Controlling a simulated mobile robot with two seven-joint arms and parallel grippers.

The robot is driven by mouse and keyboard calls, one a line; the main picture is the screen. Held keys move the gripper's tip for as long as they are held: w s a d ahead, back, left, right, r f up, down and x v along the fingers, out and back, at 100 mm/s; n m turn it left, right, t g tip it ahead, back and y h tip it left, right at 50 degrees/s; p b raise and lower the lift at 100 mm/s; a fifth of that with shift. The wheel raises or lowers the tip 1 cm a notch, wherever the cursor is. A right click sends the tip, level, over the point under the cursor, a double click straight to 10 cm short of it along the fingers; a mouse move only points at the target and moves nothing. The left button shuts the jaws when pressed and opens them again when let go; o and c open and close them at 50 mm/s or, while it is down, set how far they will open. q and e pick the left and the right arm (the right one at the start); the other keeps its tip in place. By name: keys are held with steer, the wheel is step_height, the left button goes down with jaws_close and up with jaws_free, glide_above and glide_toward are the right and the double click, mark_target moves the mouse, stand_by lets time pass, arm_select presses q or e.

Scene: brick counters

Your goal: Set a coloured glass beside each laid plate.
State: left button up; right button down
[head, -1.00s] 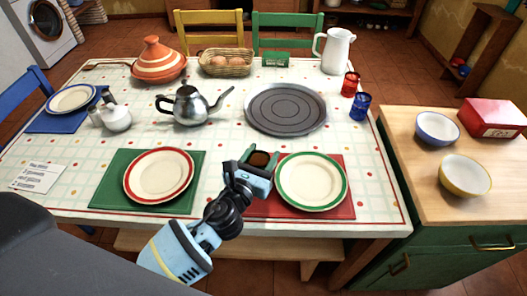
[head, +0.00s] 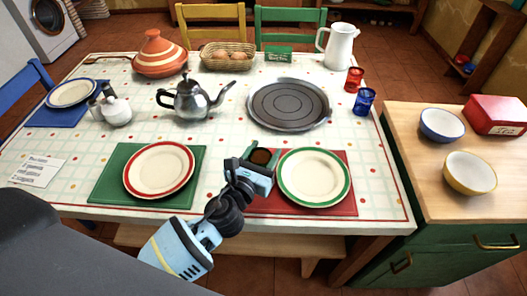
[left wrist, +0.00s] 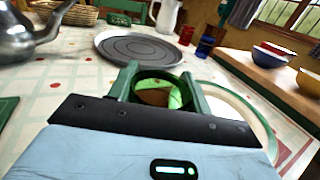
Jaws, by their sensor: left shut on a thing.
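My left gripper (head: 260,158) is shut on a green glass (left wrist: 178,91), whose open rim shows between the fingers in the left wrist view. The glass is at the upper left of the green-rimmed plate (head: 312,178), which lies on a red mat. I cannot tell whether the glass touches the table. The red-rimmed plate (head: 159,170) lies on a green mat, and the blue-rimmed plate (head: 71,94) on a blue mat at the left. A red glass (head: 354,79) and a blue glass (head: 364,101) stand at the table's right side. My right gripper is not in view.
A steel teapot (head: 191,98), a sugar bowl (head: 117,113) and a round grey tray (head: 289,104) occupy mid-table. A tagine (head: 160,55), egg basket (head: 226,57) and white jug (head: 338,46) stand behind. Bowls rest on the wooden counter (head: 420,175) at right.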

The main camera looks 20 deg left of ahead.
arm_select(q)
steer(key=shift+f, duration=0.15)
steer(key=o, duration=1.2)
steer(key=s, duration=0.5)
steer(key=s+a, duration=0.1)
steer(key=s, duration=0.1)
steer(key=shift+s, duration=0.4)
